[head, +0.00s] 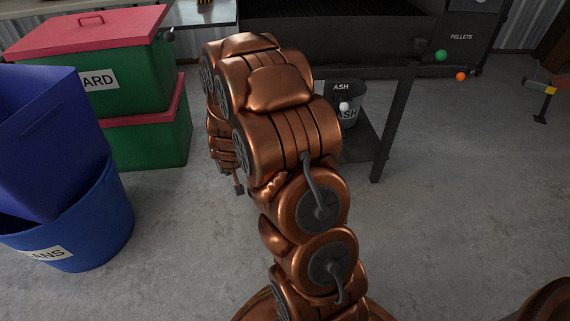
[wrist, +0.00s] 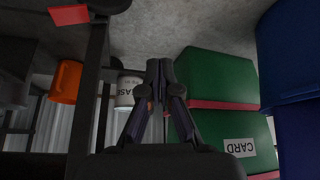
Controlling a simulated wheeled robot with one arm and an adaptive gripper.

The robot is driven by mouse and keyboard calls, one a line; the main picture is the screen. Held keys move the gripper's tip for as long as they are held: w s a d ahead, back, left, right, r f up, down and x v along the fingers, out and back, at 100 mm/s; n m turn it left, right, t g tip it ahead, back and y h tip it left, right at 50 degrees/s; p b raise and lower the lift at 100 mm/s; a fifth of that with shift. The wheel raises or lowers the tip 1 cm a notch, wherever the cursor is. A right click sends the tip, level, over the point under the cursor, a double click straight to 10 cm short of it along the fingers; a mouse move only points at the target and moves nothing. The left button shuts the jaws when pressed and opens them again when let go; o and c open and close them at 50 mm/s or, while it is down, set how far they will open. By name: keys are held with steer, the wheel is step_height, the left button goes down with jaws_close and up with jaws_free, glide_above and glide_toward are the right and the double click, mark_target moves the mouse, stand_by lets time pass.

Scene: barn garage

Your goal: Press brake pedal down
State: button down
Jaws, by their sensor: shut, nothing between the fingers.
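I cannot make out a brake pedal for certain in either view. My gripper (wrist: 160,68) shows in the middle of the wrist view, its dark fingers drawn together at the tips with nothing between them. In the head view my copper arm covers the centre and hides most of the gripper. An orange, yellow and black object (head: 549,88) stands on the floor at the far right of the head view; I cannot tell what it is. It is well apart from my arm.
Green bins with red lids (head: 135,75) and a blue bin (head: 75,225) stand at left. An ash bucket (head: 350,110) sits by a dark metal stand (head: 390,130). The wrist view, upside down, shows an orange container (wrist: 66,81).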

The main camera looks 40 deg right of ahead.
steer(key=d+f+m+h, duration=0.1)
steer(key=d+f+h, duration=0.2)
steer(key=d, duration=0.6)
steer(key=s+d+f+m+h, duration=0.1)
steer(key=d+f+h, duration=0.2)
steer(key=d, duration=0.7)
step_height(320, 180, down, 2)
steer(key=shift+d+p, duration=0.25)
steer(key=shift+p, duration=0.1)
steer(key=b+x, duration=0.3)
steer(key=x, duration=0.7)
steer(key=shift+d+f+b, duration=0.1)
steer(key=shift+d+b, duration=0.05)
steer(key=shift+b, duration=0.2)
steer(key=shift+s+d+f+b, duration=0.2)
steer(key=shift+f+b, duration=0.15)
steer(key=shift+f, duration=0.25)
steer(key=shift+s+d+f+b, duration=0.1)
steer(key=shift+s+f+b, duration=0.15)
steer(key=shift+f, duration=0.35)
steer(key=shift+s+d+f+b, duration=0.1)
steer(key=shift+d+f+b, duration=0.15)
steer(key=shift+f, duration=0.25)
